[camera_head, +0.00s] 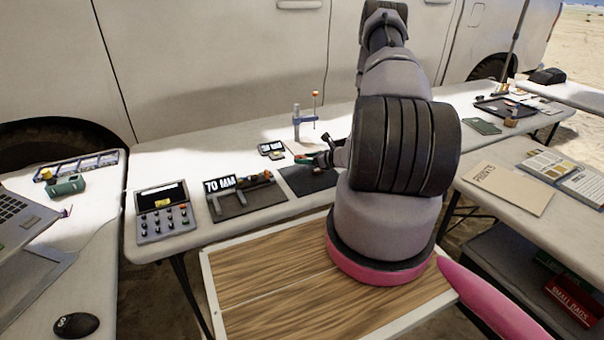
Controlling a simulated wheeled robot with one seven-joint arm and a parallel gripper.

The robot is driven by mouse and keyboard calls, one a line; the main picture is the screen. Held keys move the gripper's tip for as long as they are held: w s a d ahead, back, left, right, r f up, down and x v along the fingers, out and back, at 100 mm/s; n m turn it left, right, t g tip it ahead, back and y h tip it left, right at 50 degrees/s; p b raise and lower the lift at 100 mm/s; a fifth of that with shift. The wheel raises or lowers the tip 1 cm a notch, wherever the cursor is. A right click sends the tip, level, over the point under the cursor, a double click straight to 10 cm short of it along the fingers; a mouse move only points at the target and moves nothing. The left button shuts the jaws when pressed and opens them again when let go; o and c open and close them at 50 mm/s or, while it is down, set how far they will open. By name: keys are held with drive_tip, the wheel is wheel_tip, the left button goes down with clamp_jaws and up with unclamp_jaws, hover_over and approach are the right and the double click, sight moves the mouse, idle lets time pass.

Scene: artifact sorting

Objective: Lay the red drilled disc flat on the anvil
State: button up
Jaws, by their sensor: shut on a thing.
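My gripper (322,158) is at the middle of the long white table, beyond the wooden-topped board and partly hidden by my arm. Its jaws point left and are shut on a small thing. A reddish sliver, seemingly the red drilled disc (301,157), shows at the jaw tips beside a green bit; its holes and tilt are too small to tell. A blue-grey stand (297,122) with an orange knob on a rod stands just behind the gripper, on a pale base. The anvil cannot be clearly made out; it may be on this stand.
A dark mat (305,183) lies under the gripper. A 70 MM gauge (221,184) on a dark mat and a grey keypad box (166,212) stand left. A small dark device (271,149) lies near the stand. A dark tray (505,110) is far right.

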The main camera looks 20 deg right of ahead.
sight(305, 175)
drive_tip(key=shift+f, duration=2.7)
drive_tip(key=shift+f, duration=0.15)
drive_tip(key=o, duration=1.3)
drive_tip(key=shift+o, duration=0.2)
